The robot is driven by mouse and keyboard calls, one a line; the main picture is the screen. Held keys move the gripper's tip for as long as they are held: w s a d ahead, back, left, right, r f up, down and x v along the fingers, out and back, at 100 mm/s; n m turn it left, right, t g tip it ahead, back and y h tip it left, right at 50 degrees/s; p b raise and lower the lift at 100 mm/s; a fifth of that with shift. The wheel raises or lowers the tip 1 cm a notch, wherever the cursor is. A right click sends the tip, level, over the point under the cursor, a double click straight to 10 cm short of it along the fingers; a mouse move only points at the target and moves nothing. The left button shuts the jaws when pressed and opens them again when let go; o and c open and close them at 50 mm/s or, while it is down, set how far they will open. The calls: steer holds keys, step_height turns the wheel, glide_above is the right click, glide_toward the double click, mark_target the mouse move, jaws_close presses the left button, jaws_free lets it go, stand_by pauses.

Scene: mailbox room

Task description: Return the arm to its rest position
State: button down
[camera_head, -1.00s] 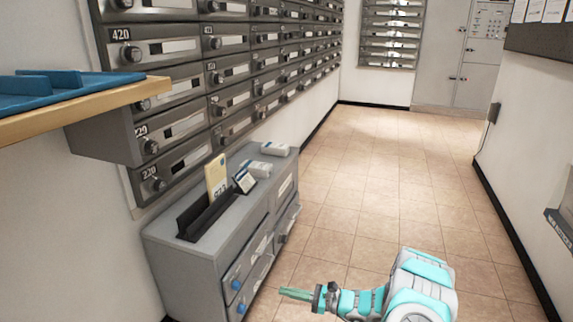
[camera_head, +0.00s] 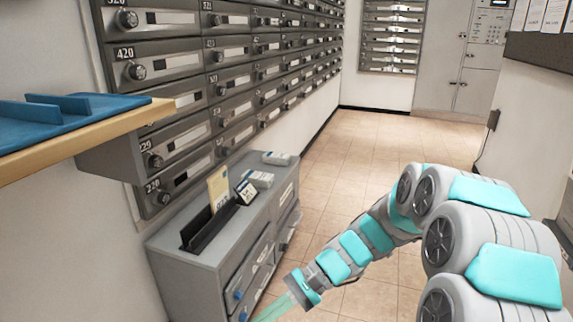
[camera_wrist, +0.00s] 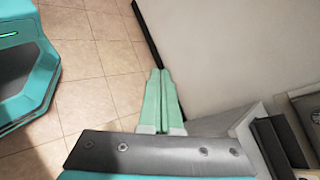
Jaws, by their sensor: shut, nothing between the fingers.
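My gripper (camera_head: 272,311) is at the bottom of the head view, low in front of the grey cabinet, and its tip runs near the lower picture edge. In the wrist view my gripper (camera_wrist: 160,75) shows two pale green fingers lying side by side, shut and empty. Behind them are the tiled floor and a pale wall. My arm is bent, with its large white and teal links filling the lower right of the head view.
The grey cabinet (camera_head: 200,262) holds a dark tray (camera_head: 209,226) with a yellow card and small boxes. A shelf edge (camera_head: 90,138) with a blue tray (camera_head: 60,122) juts in at left. Mailboxes (camera_head: 215,60) line the wall. The tiled floor (camera_head: 350,150) beyond is free.

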steer(key=s+d+r+n+t+h+p, duration=0.2)
steer(key=s+d+r+n+h, duration=0.1)
steer(key=s+d, duration=0.7)
steer(key=s+d+r+n+t+h+p, duration=0.1)
steer(key=s+d+r+n+h, duration=0.2)
steer(key=s+d+r+h, duration=0.2)
steer(key=s+d+h, duration=0.3)
steer(key=s+d, duration=0.1)
steer(key=s, duration=0.1)
steer(key=shift+s+d+n+t+p, duration=0.2)
steer(key=shift+d+n+t+p, duration=0.1)
steer(key=shift+d+t+p, duration=0.1)
steer(key=shift+a, duration=0.1)
stand_by(0.3)
